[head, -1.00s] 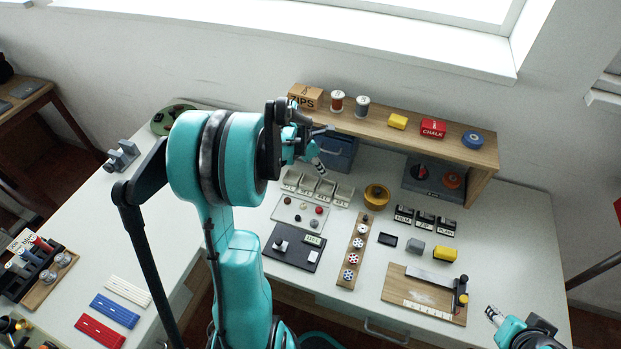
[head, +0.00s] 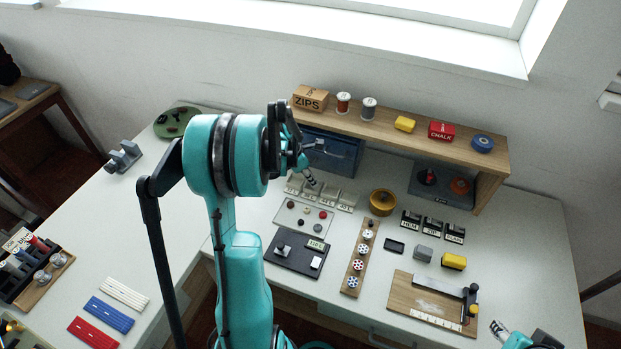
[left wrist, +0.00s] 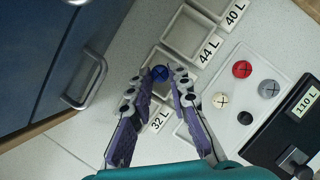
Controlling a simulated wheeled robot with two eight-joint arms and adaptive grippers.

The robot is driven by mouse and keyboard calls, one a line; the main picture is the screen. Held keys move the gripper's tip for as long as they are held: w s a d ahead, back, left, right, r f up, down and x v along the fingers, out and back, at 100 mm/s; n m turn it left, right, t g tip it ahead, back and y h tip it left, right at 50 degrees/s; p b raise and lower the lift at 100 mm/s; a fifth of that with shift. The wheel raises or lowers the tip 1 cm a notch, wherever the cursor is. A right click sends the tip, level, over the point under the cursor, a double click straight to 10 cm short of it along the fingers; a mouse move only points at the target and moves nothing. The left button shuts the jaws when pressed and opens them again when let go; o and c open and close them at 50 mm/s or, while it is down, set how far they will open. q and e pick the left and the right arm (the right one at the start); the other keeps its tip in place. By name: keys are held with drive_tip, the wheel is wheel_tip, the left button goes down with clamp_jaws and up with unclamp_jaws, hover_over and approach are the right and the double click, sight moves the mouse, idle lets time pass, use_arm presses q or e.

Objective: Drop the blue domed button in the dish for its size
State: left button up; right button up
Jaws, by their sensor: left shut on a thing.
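The blue domed button (left wrist: 160,73) is between the fingertips of my left gripper (left wrist: 165,76) in the left wrist view. The gripper is shut on it, over the row of pale square dishes. In the head view my left gripper (head: 312,182) is just above that row, and the button cannot be made out. The 44 L dish (left wrist: 184,36) and the label 40 L (left wrist: 235,13) are beyond the button; the label 32 L (left wrist: 160,120) is on the near side. My fingers hide the label between 32 L and 44 L. My right gripper (head: 498,328) is at the bottom edge, its jaws unclear.
A pale tray (head: 290,222) with red, grey, black and cream buttons lies in front of the dishes. A black gauge board (left wrist: 285,130) reads 110 L. A blue drawer cabinet (head: 335,155) stands behind, its handle (left wrist: 92,80) close to the gripper. A brass bowl (head: 383,201) is to the right.

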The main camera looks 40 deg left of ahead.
use_arm(q)
drive_tip(key=shift+f+b, duration=0.4)
drive_tip(key=shift+f, duration=0.25)
drive_tip(key=o, duration=0.7)
drive_tip(key=shift+o, duration=0.2)
drive_tip(key=shift+r, duration=0.2)
drive_tip(key=p+v, duration=0.5)
drive_tip(key=v, duration=0.8)
drive_tip(key=s+d+r+m+y, duration=0.1)
drive_tip(key=d+r+m, duration=0.2)
drive_tip(key=d+m, duration=0.4)
drive_tip(key=s+d+r+m, duration=0.1)
drive_tip(key=d+r+m, duration=0.2)
drive_tip(key=d+m, duration=0.45)
drive_tip(key=s+d+m+t, duration=0.1)
drive_tip(key=s+d+m, duration=0.3)
drive_tip(key=d+m, duration=0.3)
drive_tip(key=s+d+m+t+y, duration=0.1)
drive_tip(key=s+d+m+t, duration=0.1)
drive_tip(key=s+d+m, duration=0.3)
drive_tip(key=shift+d+m, duration=0.85)
drive_tip(key=shift+m, duration=1.2)
